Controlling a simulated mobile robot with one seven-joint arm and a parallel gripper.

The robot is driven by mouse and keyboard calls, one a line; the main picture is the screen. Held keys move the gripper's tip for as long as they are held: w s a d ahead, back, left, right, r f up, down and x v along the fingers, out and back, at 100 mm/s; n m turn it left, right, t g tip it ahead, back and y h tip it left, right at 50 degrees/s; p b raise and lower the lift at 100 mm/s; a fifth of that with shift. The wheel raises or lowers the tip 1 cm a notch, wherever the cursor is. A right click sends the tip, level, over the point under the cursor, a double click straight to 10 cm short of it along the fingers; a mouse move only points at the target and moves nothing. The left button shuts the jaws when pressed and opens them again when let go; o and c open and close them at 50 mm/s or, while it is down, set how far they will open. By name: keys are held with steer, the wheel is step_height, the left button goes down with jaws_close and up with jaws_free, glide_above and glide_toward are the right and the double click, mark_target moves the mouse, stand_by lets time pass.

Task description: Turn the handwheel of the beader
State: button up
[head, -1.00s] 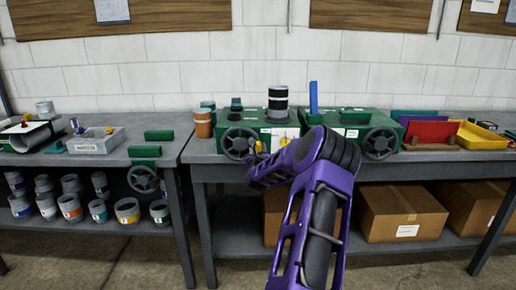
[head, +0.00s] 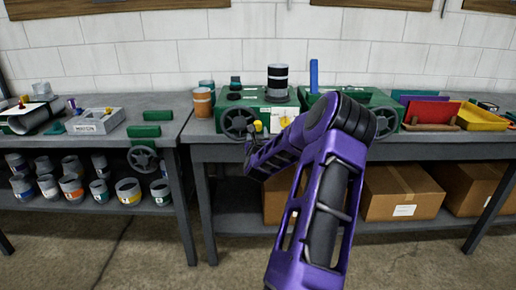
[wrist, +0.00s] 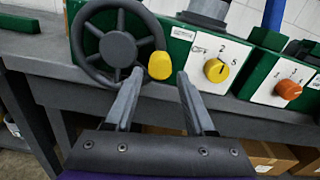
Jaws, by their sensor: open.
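A dark handwheel (head: 238,122) with a yellow grip knob (head: 257,126) is on the front of a green machine (head: 270,97) at the left of the middle bench. In the wrist view the handwheel (wrist: 118,49) is at upper left, with its yellow grip (wrist: 161,66) at the lower right of its rim. My gripper (wrist: 157,92) is open and empty. Its fingertips point at the wheel, just below the grip, which shows between and above them. Contact cannot be told. In the head view my arm hides most of the gripper. No readable label names the beader.
A dial plate with a yellow knob (wrist: 216,70) is right of the wheel; an orange knob (wrist: 288,89) is farther right. A second green machine has its own handwheel (head: 385,121). The bench edge (wrist: 60,72) runs below the wheel.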

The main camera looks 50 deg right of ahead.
steer(key=v, duration=1.2)
steer(key=shift+p, duration=0.3)
steer(key=shift+a, duration=0.1)
